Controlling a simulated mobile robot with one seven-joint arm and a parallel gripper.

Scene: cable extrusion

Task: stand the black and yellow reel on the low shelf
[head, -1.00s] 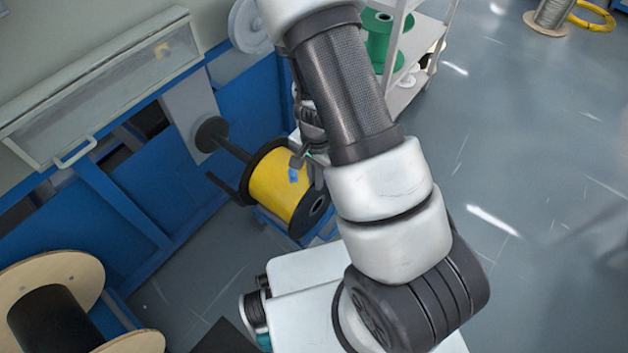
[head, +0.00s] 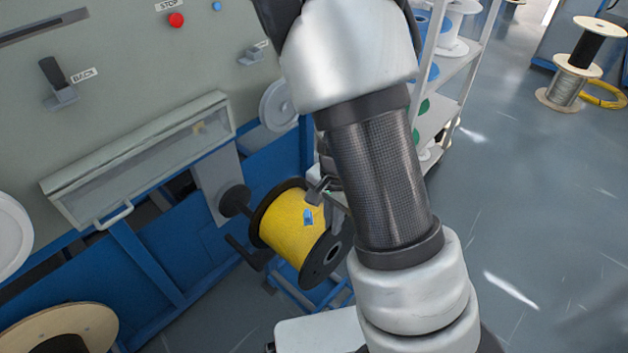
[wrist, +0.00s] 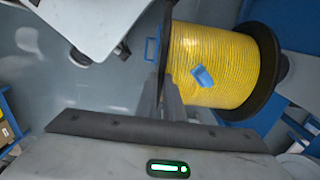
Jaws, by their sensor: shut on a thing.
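The black and yellow reel (head: 291,222) has black flanges, yellow cable and a blue tag. In the head view it is beside the blue machine, close to a black disc and shaft (head: 235,201). I cannot tell whether it is still on the shaft. My gripper (head: 322,190) is at the reel's near flange, shut on it, partly hidden by my arm. In the wrist view the reel (wrist: 215,65) fills the upper right, with my dark fingers (wrist: 172,95) at its left flange. The low shelf belongs to the white rack (head: 436,118) at the right; its lower part is mostly hidden.
A blue stand (head: 305,292) is below the reel. The machine panel (head: 150,75) and its handled cover (head: 140,165) are at the left. A wooden spool (head: 95,322) is at the lower left. Green and blue reels occupy the rack.

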